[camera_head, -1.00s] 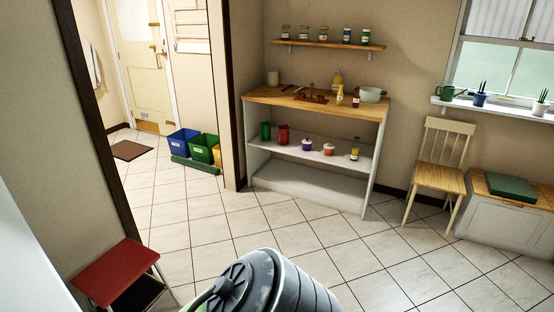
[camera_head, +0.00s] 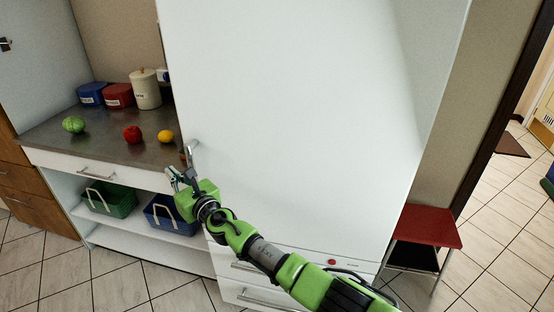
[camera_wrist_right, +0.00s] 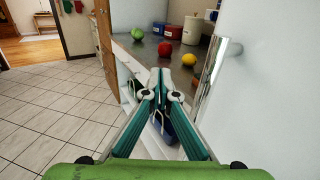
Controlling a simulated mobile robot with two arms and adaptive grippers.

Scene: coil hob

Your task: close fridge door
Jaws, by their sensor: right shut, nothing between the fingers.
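The fridge door (camera_head: 310,110) is a large plain white panel filling the middle of the head view. I cannot tell whether it is fully shut or slightly ajar. Its metal handle (camera_head: 192,151) is at the door's left edge. In the right wrist view the door (camera_wrist_right: 275,85) is at the right, with the shiny handle bar (camera_wrist_right: 209,72) on it. My right gripper (camera_head: 172,178) is beside the handle, just left of and below it. The wrist view shows its fingers (camera_wrist_right: 160,75) shut and empty, left of the handle. My left gripper is not in view.
Left of the fridge, a counter (camera_head: 105,140) holds a cabbage (camera_head: 73,124), a tomato (camera_head: 132,134), a lemon (camera_head: 166,136) and canisters. Baskets (camera_head: 110,198) sit on the shelf below. A red-topped stool (camera_head: 428,226) stands right of the fridge. Tiled floor is open at left.

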